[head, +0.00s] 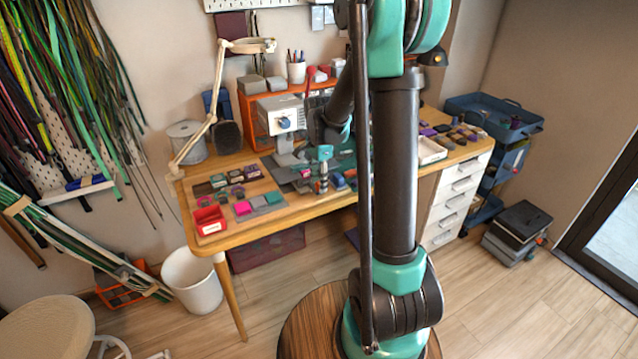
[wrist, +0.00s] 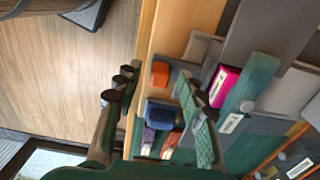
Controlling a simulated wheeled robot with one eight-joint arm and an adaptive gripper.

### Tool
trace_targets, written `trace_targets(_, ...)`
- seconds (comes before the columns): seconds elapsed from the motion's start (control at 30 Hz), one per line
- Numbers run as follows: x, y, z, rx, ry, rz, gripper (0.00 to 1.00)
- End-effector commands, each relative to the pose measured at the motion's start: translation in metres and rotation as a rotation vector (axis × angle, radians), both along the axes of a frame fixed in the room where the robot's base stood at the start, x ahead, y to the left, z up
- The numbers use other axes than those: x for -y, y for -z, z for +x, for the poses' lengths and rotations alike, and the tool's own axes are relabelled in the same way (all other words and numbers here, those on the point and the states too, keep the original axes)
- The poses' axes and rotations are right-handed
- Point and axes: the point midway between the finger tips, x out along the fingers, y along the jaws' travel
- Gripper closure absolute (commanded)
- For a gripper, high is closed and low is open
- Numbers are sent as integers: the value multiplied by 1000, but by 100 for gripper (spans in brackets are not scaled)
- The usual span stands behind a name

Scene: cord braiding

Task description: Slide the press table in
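The press (head: 283,120), a white machine with a grey base, stands on the workbench left of my upright arm. I cannot clearly make out its sliding table in the head view. A flat grey surface (wrist: 262,28) at the upper right of the wrist view may be part of the press; I cannot tell. My gripper (wrist: 155,92) has its two fingers spread wide, with nothing seen held between them. It is over the bench's front edge, above small coloured blocks. In the head view my arm partly hides this area.
Near the fingers are an orange block (wrist: 160,75), a blue block (wrist: 162,112) and a pink block (wrist: 224,85). A red bin (head: 209,221) stands at the bench's left front. A lamp (head: 205,125) rises at the bench's left.

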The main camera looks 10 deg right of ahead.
Motion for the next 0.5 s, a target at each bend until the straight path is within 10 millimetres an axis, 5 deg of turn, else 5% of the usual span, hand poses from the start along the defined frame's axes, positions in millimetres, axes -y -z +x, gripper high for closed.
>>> trace_targets(0.5, 0, 9, 0, 0, 0, 0, 65)
